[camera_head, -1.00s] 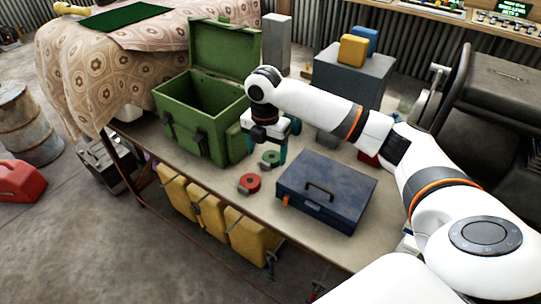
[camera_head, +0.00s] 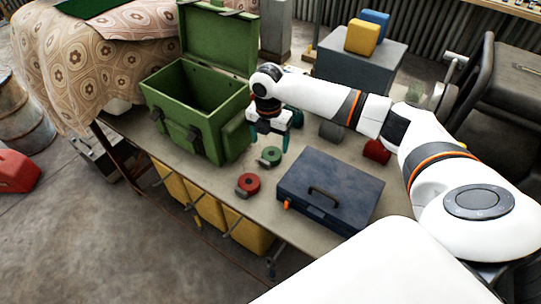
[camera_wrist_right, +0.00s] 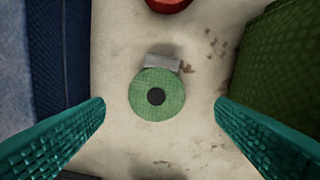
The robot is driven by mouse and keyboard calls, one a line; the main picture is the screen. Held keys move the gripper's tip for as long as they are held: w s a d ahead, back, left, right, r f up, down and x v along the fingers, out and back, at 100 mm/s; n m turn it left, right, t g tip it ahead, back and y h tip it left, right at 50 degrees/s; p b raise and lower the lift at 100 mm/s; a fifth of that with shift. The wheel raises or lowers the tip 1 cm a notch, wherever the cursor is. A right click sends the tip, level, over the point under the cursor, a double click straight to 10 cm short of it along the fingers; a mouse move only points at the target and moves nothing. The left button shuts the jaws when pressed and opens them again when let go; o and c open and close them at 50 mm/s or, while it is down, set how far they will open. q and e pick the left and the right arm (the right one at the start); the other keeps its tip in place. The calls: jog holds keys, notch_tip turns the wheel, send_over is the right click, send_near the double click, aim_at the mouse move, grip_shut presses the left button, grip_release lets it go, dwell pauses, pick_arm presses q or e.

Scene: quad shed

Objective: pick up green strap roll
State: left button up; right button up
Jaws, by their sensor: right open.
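The green strap roll (camera_head: 270,155) lies flat on the bench beside the red strap roll (camera_head: 248,184). In the right wrist view the green strap roll (camera_wrist_right: 157,95) is a textured disc with a dark centre hole and a grey tab at its upper edge. My right gripper (camera_head: 272,142) is open, above and close to the green roll. In the wrist view its teal fingers (camera_wrist_right: 160,112) stand apart on either side of the roll and do not touch it. My left gripper is not in view.
An open green case (camera_head: 205,138) stands left of the rolls, and a closed blue toolbox (camera_head: 330,190) stands right of them. A red object (camera_head: 376,151) and a grey block (camera_head: 331,131) sit behind. The bench top (camera_head: 222,180) is bare at the front.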

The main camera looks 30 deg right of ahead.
aim_at(271, 154)
jog(key=f, duration=0.3)
jog(key=shift+s+f+p, duration=0.3)
jog(key=shift+s+p, duration=0.05)
jog(key=shift+w+f, duration=0.1)
jog(key=shift+f, duration=0.3)
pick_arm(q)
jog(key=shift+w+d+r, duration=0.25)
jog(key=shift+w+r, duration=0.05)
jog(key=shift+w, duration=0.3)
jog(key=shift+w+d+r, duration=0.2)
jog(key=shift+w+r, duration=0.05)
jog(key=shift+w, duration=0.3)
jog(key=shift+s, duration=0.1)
pick_arm(e)
jog(key=shift+c, duration=0.2)
jog(key=c, duration=0.3)
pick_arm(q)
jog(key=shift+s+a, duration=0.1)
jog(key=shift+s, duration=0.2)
pick_arm(e)
jog(key=c, duration=0.8)
